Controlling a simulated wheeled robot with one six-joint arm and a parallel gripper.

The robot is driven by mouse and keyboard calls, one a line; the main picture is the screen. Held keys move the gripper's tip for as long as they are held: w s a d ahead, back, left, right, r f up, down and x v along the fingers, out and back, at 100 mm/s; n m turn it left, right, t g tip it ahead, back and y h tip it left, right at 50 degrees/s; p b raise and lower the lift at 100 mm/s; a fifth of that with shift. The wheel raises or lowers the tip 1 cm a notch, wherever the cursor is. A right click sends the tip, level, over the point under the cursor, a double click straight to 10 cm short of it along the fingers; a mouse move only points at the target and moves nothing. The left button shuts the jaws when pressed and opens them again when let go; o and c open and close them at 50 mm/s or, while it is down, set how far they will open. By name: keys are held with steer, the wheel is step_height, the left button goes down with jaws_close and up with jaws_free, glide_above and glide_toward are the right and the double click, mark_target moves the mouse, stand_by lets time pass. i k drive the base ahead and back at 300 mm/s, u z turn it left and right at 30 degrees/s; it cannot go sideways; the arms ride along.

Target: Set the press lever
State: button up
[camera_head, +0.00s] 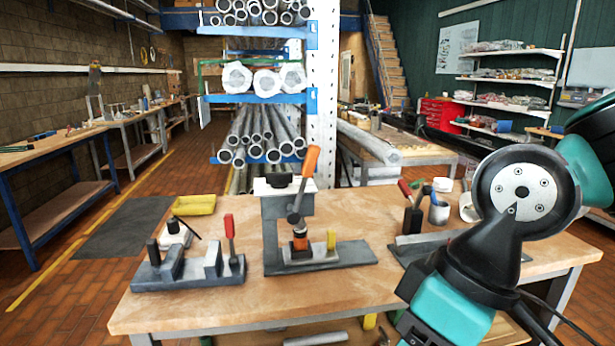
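The press (272,232) is a grey C-shaped frame standing on the middle of the wooden workbench. Its lever (300,190) has an orange handle (311,161) that points up and leans slightly right from a pivot at the press's right side. Below the lever, a dark and orange cylindrical part (300,240) sits on the press base, beside a small yellow block (331,239). My arm's teal and black links show at the right, apart from the press. My gripper is not in view, so its fingers and anything in them are hidden.
A grey fixture with a red handle (230,228) stands left of the press. Another fixture (412,222) and a white jar (439,212) stand to the right, partly near my arm. A yellow tray (194,205) lies behind left. The bench's front strip is clear.

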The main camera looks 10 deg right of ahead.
mark_target(293, 217)
steer(key=u, duration=0.1)
steer(key=k, duration=0.45)
steer(key=z, duration=0.85)
steer(key=i, duration=0.7)
steer(key=u, duration=0.45)
steer(key=i, duration=0.75)
steer(key=u, duration=0.9)
